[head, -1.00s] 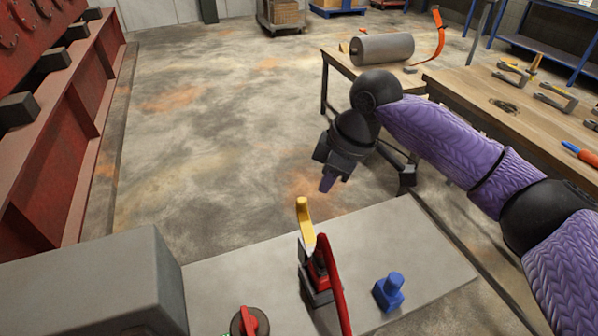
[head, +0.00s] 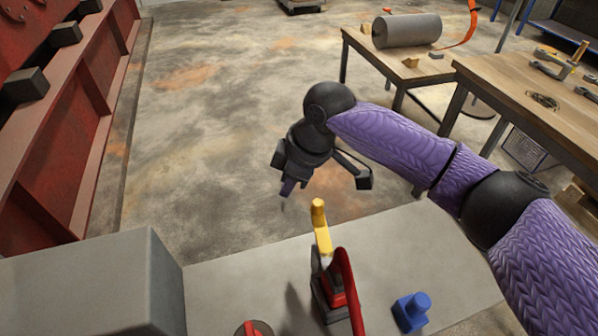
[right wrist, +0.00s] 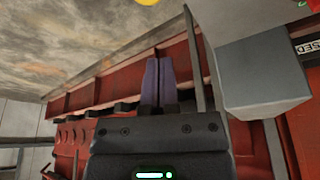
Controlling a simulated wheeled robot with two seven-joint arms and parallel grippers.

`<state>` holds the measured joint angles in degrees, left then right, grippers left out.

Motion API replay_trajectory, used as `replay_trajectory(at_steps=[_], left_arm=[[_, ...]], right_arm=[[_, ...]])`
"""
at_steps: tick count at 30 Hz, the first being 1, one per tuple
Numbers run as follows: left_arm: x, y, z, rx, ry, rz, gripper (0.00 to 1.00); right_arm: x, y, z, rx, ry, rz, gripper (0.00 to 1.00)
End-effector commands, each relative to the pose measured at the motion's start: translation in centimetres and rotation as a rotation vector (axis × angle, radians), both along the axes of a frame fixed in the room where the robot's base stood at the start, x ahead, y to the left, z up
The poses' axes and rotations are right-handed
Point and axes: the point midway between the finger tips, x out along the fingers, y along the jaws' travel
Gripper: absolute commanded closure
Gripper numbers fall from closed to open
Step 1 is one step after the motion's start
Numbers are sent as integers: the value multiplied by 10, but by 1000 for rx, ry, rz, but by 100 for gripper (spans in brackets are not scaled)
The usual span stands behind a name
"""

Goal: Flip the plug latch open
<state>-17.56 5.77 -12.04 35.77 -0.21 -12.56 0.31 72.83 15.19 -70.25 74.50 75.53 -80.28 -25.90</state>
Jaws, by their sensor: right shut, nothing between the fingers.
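The plug latch shows in the head view as a yellow lever (head: 321,232) standing up from a black and red plug unit (head: 331,290) on a grey surface. A red cable or bar curves down beside it. My right gripper (head: 288,188) is above and a little left of the lever's tip in the picture, apart from it. In the right wrist view its purple fingers (right wrist: 158,75) are together with nothing between them. A yellow rounded end (right wrist: 147,2), which looks like the lever's tip, is cut off at the top edge there. My left gripper is not in view.
A blue knob (head: 412,310) stands right of the plug unit, and a red rotary knob (head: 254,328) is at the bottom edge. A large grey box (head: 95,285) stands at the left. Workbenches (head: 525,110) are at the right; open floor lies behind.

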Motion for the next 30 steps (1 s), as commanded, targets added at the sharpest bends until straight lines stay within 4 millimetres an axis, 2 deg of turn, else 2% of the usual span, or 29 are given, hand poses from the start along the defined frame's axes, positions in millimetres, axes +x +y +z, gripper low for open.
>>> replay_trajectory(at_steps=[1, 4, 6, 12, 25, 30], left_arm=[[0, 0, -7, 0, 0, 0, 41], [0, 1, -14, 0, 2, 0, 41], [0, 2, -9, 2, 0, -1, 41], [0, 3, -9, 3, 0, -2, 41], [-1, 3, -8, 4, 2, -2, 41], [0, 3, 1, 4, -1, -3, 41]], right_arm=[[0, 3, -14, -1, 3, 0, 100], [1, 10, -33, -1, 2, 0, 100], [0, -7, -27, -1, -2, -4, 100], [-4, -28, -26, -1, 0, -2, 100], [-6, -31, -26, 0, 0, -3, 100], [-5, -34, -23, -1, 1, -36, 100]])
